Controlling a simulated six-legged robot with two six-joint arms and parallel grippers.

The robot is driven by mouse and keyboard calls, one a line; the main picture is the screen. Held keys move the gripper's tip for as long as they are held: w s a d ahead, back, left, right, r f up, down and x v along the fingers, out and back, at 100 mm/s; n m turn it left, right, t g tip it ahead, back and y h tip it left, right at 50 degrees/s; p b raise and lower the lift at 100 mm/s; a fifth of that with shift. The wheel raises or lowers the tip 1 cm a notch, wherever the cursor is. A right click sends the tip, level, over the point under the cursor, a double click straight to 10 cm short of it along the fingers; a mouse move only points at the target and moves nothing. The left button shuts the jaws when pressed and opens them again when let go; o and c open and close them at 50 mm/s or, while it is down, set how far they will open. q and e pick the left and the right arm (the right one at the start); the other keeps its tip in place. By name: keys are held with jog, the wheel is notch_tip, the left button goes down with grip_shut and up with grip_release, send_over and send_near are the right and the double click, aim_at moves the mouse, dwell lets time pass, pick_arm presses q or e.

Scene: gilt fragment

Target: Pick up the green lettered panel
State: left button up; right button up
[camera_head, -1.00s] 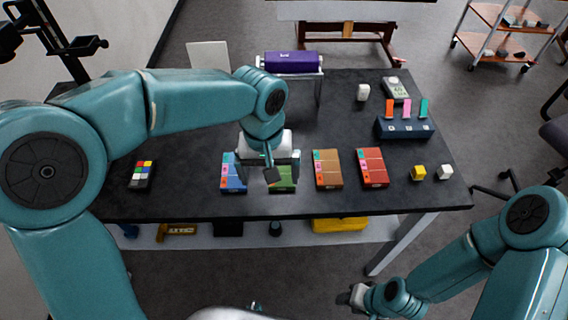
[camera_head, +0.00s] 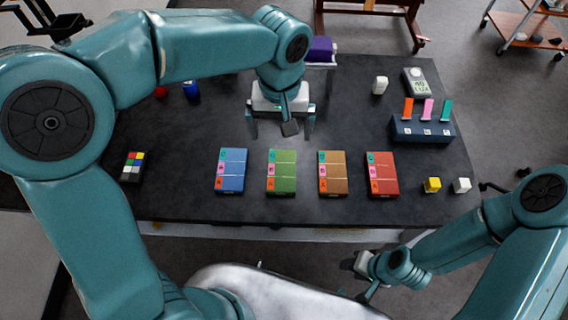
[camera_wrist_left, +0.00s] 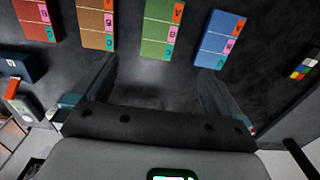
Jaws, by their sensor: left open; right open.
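The green lettered panel (camera_head: 282,172) lies flat on the dark table, between the blue panel (camera_head: 231,170) and the orange-brown panel (camera_head: 332,173). Small coloured lettered tabs run along its left side. My left gripper (camera_head: 281,132) is open and empty, above the table on the far side of the green panel. In the left wrist view the green panel (camera_wrist_left: 160,30) lies beyond the two spread fingers, roughly between their directions. My right gripper (camera_head: 362,270) is open and empty, off the near edge of the table at lower right.
A red panel (camera_head: 381,174) completes the row. Yellow (camera_head: 432,185) and white (camera_head: 461,185) cubes lie right of it. A dark block with coloured tabs (camera_head: 422,131), a meter (camera_head: 416,82) and a white container (camera_head: 380,85) stand behind. A colour-grid block (camera_head: 132,166) lies left.

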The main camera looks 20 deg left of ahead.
pick_arm(q)
send_over(282, 171)
jog(key=f, duration=0.9)
jog(key=shift+w+a, duration=0.2)
jog(key=shift+s+d+f, duration=0.15)
jog(key=shift+s+f, duration=0.2)
jog(key=shift+f, duration=0.1)
jog(key=f+p, duration=0.1)
jog(key=f, duration=0.3)
jog(key=shift+w, duration=0.2)
jog(key=shift+s+f, duration=0.1)
jog(key=shift+f, duration=0.45)
jog(key=c, duration=0.9)
jog(key=shift+c, duration=1)
